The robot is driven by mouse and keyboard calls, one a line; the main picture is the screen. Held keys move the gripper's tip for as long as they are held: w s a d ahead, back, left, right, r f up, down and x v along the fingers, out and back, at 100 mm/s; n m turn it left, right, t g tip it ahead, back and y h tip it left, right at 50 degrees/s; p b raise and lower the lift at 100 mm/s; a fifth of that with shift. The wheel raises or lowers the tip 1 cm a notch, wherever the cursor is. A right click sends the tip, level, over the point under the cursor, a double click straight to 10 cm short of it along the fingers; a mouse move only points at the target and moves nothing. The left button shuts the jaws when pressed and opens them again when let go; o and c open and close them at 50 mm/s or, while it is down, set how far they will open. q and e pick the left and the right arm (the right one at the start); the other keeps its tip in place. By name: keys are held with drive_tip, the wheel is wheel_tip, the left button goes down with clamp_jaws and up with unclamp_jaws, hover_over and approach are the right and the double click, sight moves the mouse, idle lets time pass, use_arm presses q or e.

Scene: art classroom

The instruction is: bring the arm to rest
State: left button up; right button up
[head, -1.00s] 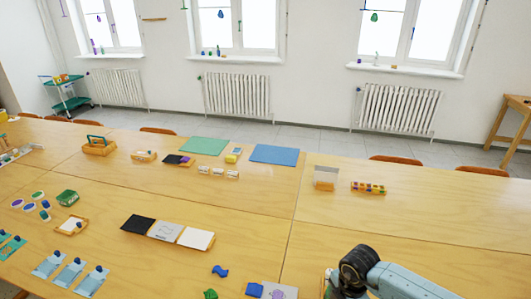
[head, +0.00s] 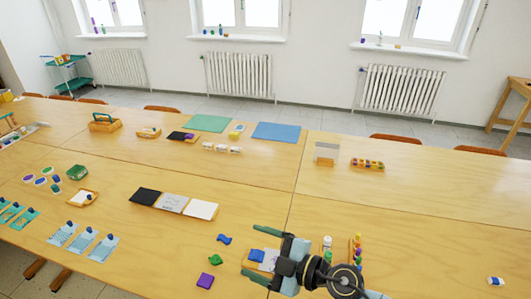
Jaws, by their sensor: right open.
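My right gripper (head: 260,254) is at the bottom middle of the head view, its arm coming in from the lower right. Its two teal fingers point left and are spread apart, with nothing seen held between them. It hangs over the near part of the wooden table (head: 340,215). A blue lump (head: 257,256) on a light card shows between and behind the fingers; the gripper hides part of that card. I cannot tell the height of the fingers above it. My left gripper is not in view.
Blue (head: 224,239), green (head: 215,260) and purple (head: 205,281) pieces lie left of the gripper. A bottle (head: 327,243) and a rack of coloured pegs (head: 356,247) stand close to the arm. A small white-and-blue item (head: 495,281) lies far right.

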drive_tip(key=w+d+r+m+t+h, duration=0.2)
drive_tip(key=d+r+m+t, duration=0.35)
drive_tip(key=r+t, duration=0.2)
drive_tip(key=d+f+m+t+h, duration=0.2)
drive_tip(key=d+m+h, duration=0.9)
drive_tip(key=s+d+f+m+g+h, duration=0.35)
drive_tip(key=s+d+f+g, duration=0.45)
drive_tip(key=s, duration=0.4)
drive_tip(key=s+a+f+n+g+y, duration=0.1)
drive_tip(key=s+f+g+y, duration=0.15)
drive_tip(key=s+g, duration=0.65)
drive_tip(key=s+f+t+b, duration=0.3)
drive_tip(key=f+b, duration=0.5)
drive_tip(key=f, duration=2.4)
use_arm(q)
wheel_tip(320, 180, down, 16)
drive_tip(key=b, duration=0.7)
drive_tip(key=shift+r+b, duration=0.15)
drive_tip(key=shift+b, duration=0.2)
use_arm(e)
drive_tip(key=s+d+f+g, duration=0.1)
drive_tip(key=s+f, duration=0.7)
drive_tip(key=f, duration=0.4)
drive_tip(key=s+d+f+g, duration=0.1)
drive_tip(key=s+f, duration=0.8)
drive_tip(key=f, duration=0.2)
drive_tip(key=shift+s+d+f+n, duration=0.3)
drive_tip(key=shift+d+f+n, duration=0.1)
